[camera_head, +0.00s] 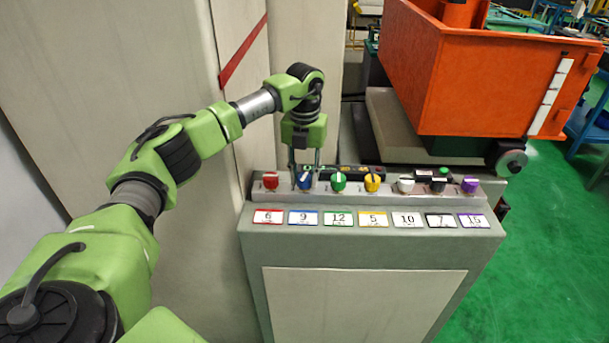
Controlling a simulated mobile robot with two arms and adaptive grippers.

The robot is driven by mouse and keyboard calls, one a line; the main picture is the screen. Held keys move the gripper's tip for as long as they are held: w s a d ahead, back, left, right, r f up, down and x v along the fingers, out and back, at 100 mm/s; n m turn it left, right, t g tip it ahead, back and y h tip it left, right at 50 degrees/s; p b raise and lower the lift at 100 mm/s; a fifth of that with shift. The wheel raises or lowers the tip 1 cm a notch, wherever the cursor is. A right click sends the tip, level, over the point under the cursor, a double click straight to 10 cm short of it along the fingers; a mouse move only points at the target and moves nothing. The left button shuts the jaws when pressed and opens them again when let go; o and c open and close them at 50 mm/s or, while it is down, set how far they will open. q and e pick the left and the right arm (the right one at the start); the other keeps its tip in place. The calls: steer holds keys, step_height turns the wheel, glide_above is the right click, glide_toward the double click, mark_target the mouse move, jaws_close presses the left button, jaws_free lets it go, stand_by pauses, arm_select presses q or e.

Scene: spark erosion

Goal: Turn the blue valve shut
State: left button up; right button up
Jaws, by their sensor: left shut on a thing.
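The blue valve (304,180) is a small knob in the row on top of a grey cabinet (360,241), second from the left. A white label with a blue edge (304,218), reading 9, lies in front of it. My left gripper (305,178) points down from above, shut on the blue valve with one finger on each side. The fingers partly hide the knob, so I cannot tell its exact angle. My right gripper is not in view.
A red knob (270,181) stands close left of the blue one and a green knob (338,182) close right. Yellow, white, black and purple knobs continue the row. An orange bin (480,85) stands behind. Green floor is clear at right.

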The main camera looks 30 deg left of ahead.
mark_target(304, 176)
arm_select(q)
steer(key=m, duration=1.3)
steer(key=shift+w+a+m, duration=0.1)
steer(key=shift+m, duration=0.3)
stand_by(0.4)
steer(key=o, duration=1.1)
step_height(304, 176, up, 12)
steer(key=shift+r, duration=0.1)
